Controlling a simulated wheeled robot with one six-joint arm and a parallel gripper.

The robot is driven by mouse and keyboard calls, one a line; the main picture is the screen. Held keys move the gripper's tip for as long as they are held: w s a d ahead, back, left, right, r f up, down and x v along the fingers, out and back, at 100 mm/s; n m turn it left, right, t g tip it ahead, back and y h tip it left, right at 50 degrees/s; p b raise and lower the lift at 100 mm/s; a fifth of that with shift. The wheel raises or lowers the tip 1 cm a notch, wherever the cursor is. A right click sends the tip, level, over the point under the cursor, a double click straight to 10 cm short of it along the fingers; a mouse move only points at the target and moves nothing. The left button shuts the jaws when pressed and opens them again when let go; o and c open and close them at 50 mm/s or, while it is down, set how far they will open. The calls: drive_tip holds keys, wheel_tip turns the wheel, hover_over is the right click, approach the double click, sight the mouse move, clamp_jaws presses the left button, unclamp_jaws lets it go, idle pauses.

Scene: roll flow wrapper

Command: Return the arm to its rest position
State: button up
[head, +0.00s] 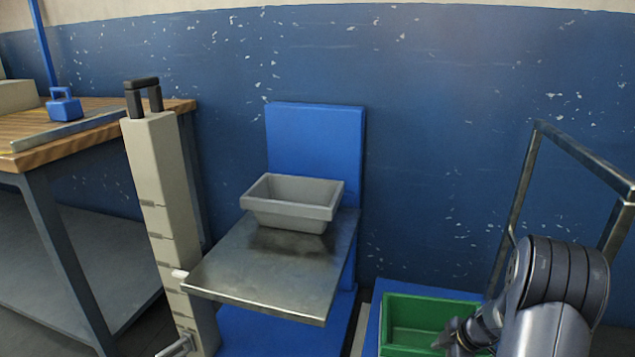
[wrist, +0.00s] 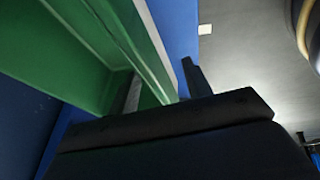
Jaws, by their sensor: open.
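My arm shows at the lower right of the head view, with my gripper (head: 450,338) low at the green bin (head: 425,301). In the wrist view my gripper (wrist: 160,85) is open, its two dark fingers apart. The green bin's wall (wrist: 150,45) shows between and beyond the fingers. I cannot tell whether the fingers touch the wall. No held object shows between the fingers.
A grey tray (head: 290,203) sits on a metal shelf (head: 270,275) of a blue stand. A beige post (head: 155,190) and a wooden workbench (head: 90,128) with a blue weight (head: 65,107) are left. A metal frame (head: 585,157) rises beside my arm at right.

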drive_tip(key=p+v, duration=0.2)
drive_tip(key=v, duration=0.5)
drive_tip(key=b+x, duration=0.5)
drive_tip(key=x, duration=0.6)
wheel_tip(320, 180, up, 6)
drive_tip(key=p, duration=0.3)
drive_tip(key=shift+s+r+p, duration=0.1)
drive_tip(key=shift+r+p, duration=0.6)
drive_tip(key=shift+p, duration=0.15)
drive_tip(key=s+a+r+m+h+p, duration=0.1)
drive_tip(key=a+r+m+p, duration=0.3)
drive_tip(key=r, duration=0.4)
drive_tip(key=s+a+r+m+t+h+p, duration=0.1)
drive_tip(key=s+a+r+m+h+p, duration=0.1)
drive_tip(key=a+r+m+h+p, duration=0.2)
drive_tip(key=shift+a+r+m+t+p, duration=0.3)
drive_tip(key=shift+a+r+m+p, duration=0.4)
drive_tip(key=shift+a+r+m, duration=1.45)
drive_tip(key=shift+s+d+r+m, duration=0.15)
drive_tip(key=shift+d+r+m, duration=0.4)
drive_tip(key=shift+m, duration=0.1)
